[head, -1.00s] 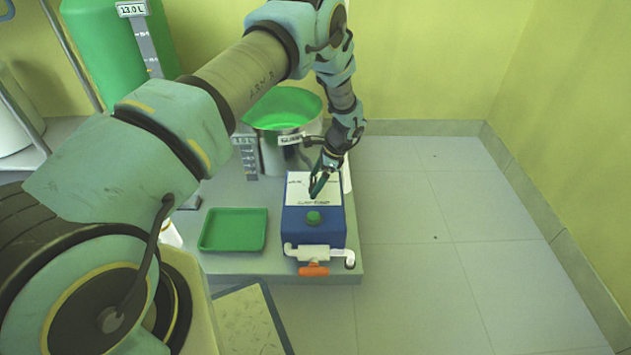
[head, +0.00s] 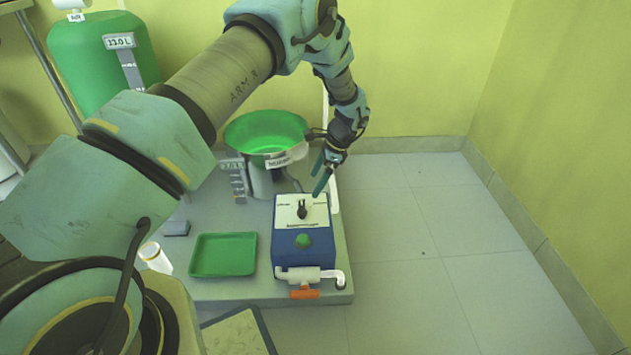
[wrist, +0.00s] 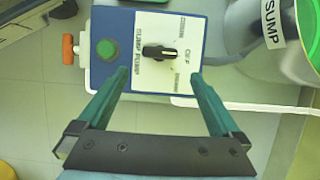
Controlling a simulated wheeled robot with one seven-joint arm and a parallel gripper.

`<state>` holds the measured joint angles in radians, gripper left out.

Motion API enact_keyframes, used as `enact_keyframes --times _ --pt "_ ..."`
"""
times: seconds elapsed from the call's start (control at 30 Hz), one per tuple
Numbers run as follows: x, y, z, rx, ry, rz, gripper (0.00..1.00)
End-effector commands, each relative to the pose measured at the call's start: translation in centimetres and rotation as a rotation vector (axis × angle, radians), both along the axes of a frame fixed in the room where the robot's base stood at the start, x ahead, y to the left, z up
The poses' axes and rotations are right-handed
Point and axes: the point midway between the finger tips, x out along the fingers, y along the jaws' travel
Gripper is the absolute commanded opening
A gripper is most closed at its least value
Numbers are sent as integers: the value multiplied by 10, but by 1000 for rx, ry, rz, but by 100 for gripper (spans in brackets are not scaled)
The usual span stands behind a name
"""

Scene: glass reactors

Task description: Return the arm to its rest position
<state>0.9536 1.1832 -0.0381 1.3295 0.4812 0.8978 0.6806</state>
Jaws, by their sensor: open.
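My arm reaches across the head view from the lower left, bends at the top and hangs down. My gripper (head: 323,172) is open and empty, a little above the back edge of the blue sump pump box. In the wrist view its two green fingers (wrist: 158,80) are spread apart, with the black knob (wrist: 159,52) visible between and beyond them, not touched. The blue sump pump box (head: 288,243) has a white label plate with the knob on top and a green button (head: 303,241) in front.
A metal sump vessel with green contents (head: 265,132) stands close behind the gripper. A green tray (head: 223,255) lies left of the box. A large green tank (head: 103,65) stands at the back left. An orange valve handle (head: 304,292) sticks out in front. The floor (head: 440,240) at right is clear.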

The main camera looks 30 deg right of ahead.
Motion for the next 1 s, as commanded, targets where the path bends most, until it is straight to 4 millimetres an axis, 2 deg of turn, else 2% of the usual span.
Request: enact_keyframes --times 0.3,0.37,0.47,0.57,0.73,0.87,1.0 --pt "1 1 1 -1 0 4 100" --pt "4 6 6 -9 -2 24 100" --pt "17 25 26 -39 -8 108 100" --pt "33 61 60 -92 -21 260 100" --pt "47 142 123 -196 -56 584 100" --pt "43 206 164 -272 -90 838 100" --pt "23 273 202 -349 -138 1117 100"
